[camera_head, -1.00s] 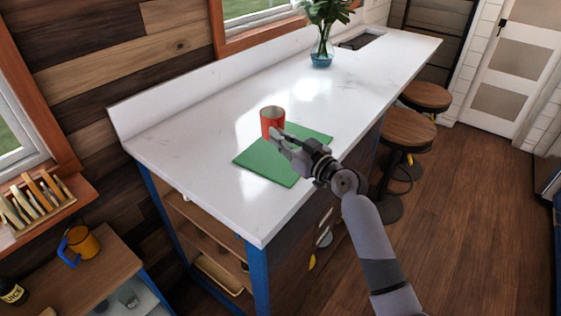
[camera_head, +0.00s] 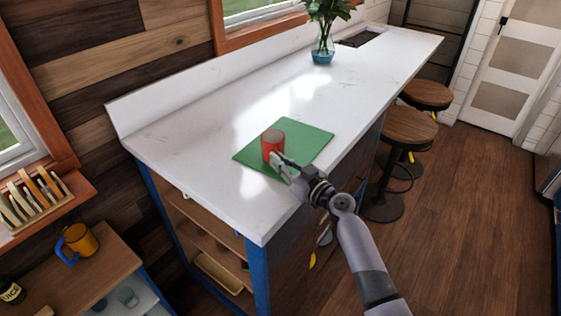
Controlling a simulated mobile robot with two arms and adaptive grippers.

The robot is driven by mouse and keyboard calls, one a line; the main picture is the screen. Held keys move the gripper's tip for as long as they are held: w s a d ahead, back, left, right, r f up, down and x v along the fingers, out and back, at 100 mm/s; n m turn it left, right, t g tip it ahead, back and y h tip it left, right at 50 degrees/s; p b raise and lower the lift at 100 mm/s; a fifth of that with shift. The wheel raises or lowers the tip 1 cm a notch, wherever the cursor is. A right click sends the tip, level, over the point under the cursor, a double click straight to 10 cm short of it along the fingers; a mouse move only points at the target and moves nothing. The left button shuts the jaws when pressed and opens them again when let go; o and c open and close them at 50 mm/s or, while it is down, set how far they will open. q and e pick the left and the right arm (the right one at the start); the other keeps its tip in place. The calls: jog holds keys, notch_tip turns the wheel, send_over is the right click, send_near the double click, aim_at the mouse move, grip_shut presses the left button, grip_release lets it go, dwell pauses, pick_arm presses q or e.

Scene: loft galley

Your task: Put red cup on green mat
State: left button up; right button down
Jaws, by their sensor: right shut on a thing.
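The red cup (camera_head: 272,146) is upright over the green mat (camera_head: 308,136), on the white counter. In the picture the cup's base lies within the mat's outline, left of its middle. I cannot tell whether the base touches the mat. My right gripper (camera_head: 279,162) is shut on the cup at its near right side. The gripper and cup hide part of the mat. My left gripper is not in view.
The white counter (camera_head: 200,155) is clear around the mat. A glass vase with leaves (camera_head: 322,50) stands at the back. Wooden stools (camera_head: 408,126) line the right side. An orange mug (camera_head: 80,240) sits on a lower wooden surface at left.

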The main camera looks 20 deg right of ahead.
jog(key=shift+f, duration=0.1)
jog(key=c, duration=1.7)
grip_release()
jog(key=b+v, duration=0.3)
jog(key=v, duration=0.9)
